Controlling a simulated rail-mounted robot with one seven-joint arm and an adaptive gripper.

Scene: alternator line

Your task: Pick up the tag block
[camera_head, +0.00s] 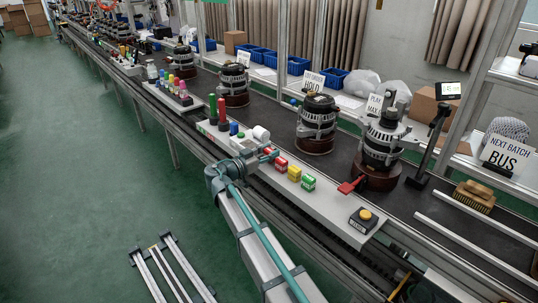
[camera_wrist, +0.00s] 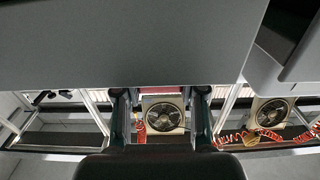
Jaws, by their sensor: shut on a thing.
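Three small tag blocks are in a row on the pale ledge at the front of the line: a red block (camera_head: 281,163), a yellow block (camera_head: 294,173) and a green block (camera_head: 308,183). My gripper (camera_head: 272,154) is at the red block, at the left end of the row. In the wrist view my gripper (camera_wrist: 160,120) has a finger on each side of a red strip, the red block (camera_wrist: 160,90), and is shut on it. Most of that block is hidden there by a grey surface above. I cannot tell whether it is lifted.
A white roll (camera_head: 261,133), coloured cylinders and a red bottle (camera_head: 221,112) stand left of my gripper. A red lever (camera_head: 350,186) and a yellow-button box (camera_head: 363,220) are to the right. Alternators (camera_head: 317,125) stand on the dark conveyor behind.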

